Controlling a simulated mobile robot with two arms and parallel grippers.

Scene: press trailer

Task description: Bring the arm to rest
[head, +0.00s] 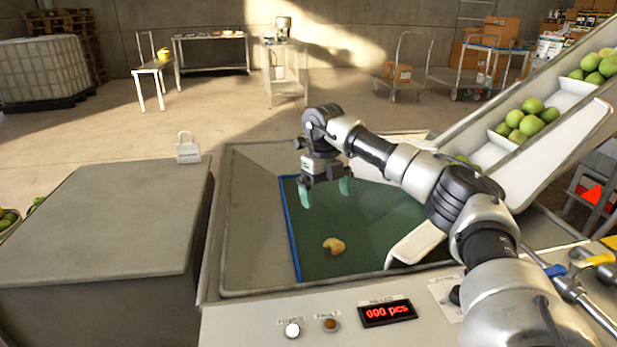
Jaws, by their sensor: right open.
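My right arm reaches in from the lower right over the machine's tray. My right gripper (325,190) is open and empty, with its two greenish fingertips pointing down above the green mat (360,222). A small yellow-brown piece (334,246), perhaps a bitten or broken fruit, lies on the mat below and slightly right of the gripper, apart from it. My left gripper is not in view.
A white chute (560,120) with green fruit slopes down from the right. A control panel (270,318) with a red display (387,312) is in front. A grey box (120,220) stands at left, with a white padlock-shaped object (188,152) at its far edge.

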